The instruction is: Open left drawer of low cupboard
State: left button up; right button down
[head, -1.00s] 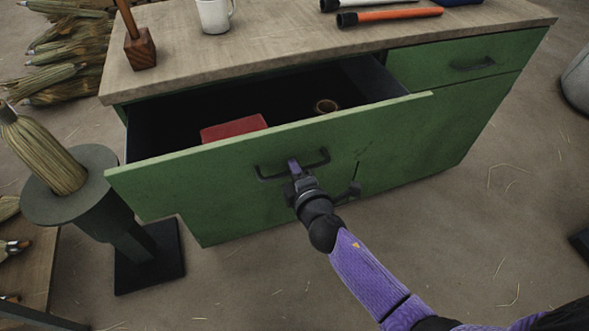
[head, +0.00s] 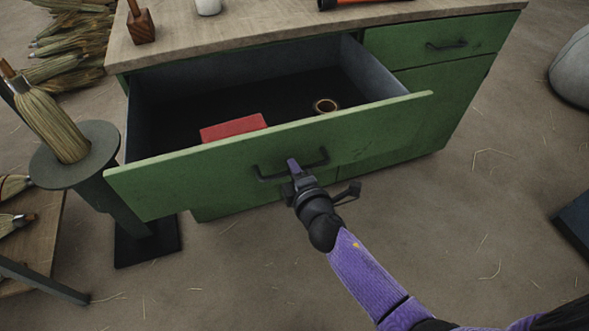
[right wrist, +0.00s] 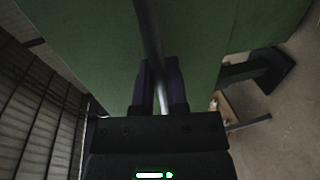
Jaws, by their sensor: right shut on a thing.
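The low cupboard (head: 425,107) is green with a wooden top. Its left drawer (head: 190,178) stands well open, showing a dark interior with a red block (head: 233,128) and a small brass-coloured ring (head: 326,105) inside. My right gripper (head: 293,166) is shut on the drawer's dark bar handle (head: 268,176). In the right wrist view the handle (right wrist: 150,40) runs between the two fingers, against the green front. The right drawer (head: 440,42) is shut. My left gripper does not show.
A round dark stand (head: 45,168) holding a broom head (head: 55,125) is close to the drawer's left end. A wooden mallet (head: 141,28), a white mug (head: 208,6) and an orange-handled tool (head: 365,3) are on the top.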

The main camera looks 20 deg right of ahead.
jog(key=c, duration=0.7)
grip_release()
jog(key=p+v, duration=0.2)
jog(key=v, duration=0.7)
jog(key=shift+s, duration=0.4)
